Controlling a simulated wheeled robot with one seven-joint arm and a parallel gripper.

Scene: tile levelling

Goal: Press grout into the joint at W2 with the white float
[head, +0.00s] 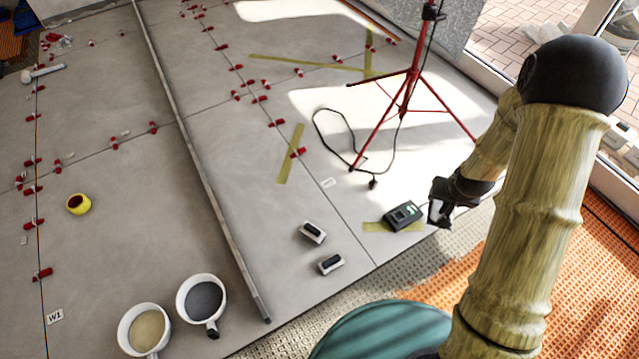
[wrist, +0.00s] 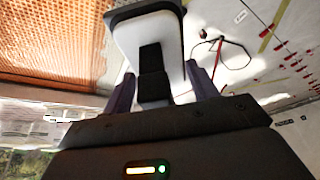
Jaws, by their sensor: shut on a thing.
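My gripper (head: 440,206) is at the right of the head view, above the edge of the tiled floor. It is shut on a white float (wrist: 182,22) with a black handle (wrist: 150,65). The float fills the upper middle of the wrist view between the two fingers. In the head view only a small white part of it shows. A small white label (head: 328,183) lies beside a tile joint (head: 352,228); its writing is too small to read. The gripper is to the right of this joint and apart from it.
Two white-and-black blocks (head: 312,232) (head: 331,263) lie left of the joint. A dark device (head: 403,215) sits right of it. A red tripod (head: 408,95) with a cable stands behind. Two white buckets (head: 145,328) (head: 201,300), a long bar (head: 200,160) and yellow tape (head: 78,204) are left.

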